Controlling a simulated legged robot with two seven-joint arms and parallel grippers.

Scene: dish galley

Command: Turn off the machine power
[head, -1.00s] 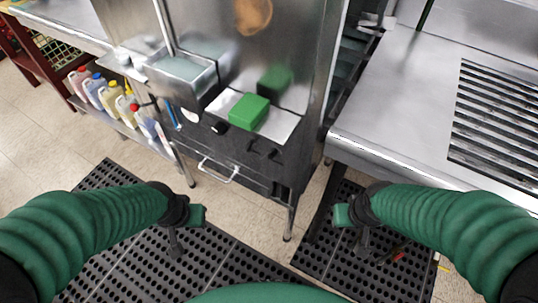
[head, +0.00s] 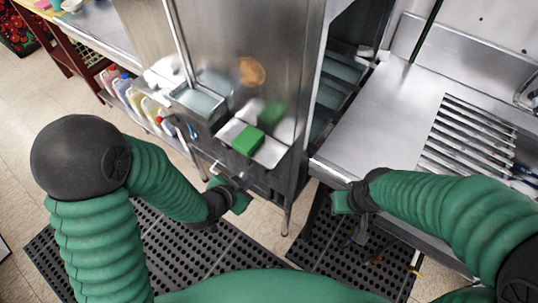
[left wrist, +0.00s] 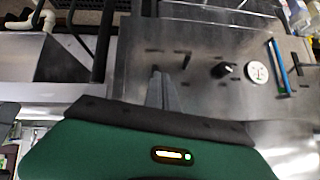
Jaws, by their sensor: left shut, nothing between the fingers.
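The machine is a tall stainless steel dishwasher (head: 225,50) in the middle of the head view. Its front panel shows close up in the left wrist view (left wrist: 205,95), with a black knob (left wrist: 225,70), a round white dial (left wrist: 257,72), a blue handle (left wrist: 280,66) and small dark slots. My left gripper (head: 240,203) is low in front of the machine and hides part of the panel. Its fingers are shut and empty in the left wrist view (left wrist: 163,88), pointing at the panel left of the knob; contact cannot be told. My right gripper (head: 340,203) is by the counter's front corner; its fingers are unclear.
A green block (head: 247,141) lies on the machine's ledge, beside a steel tray (head: 200,106). Several bottles (head: 150,108) stand on a low shelf at left. A steel counter (head: 375,110) with a slatted rack (head: 470,140) is at right. Black mats (head: 160,260) cover the floor.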

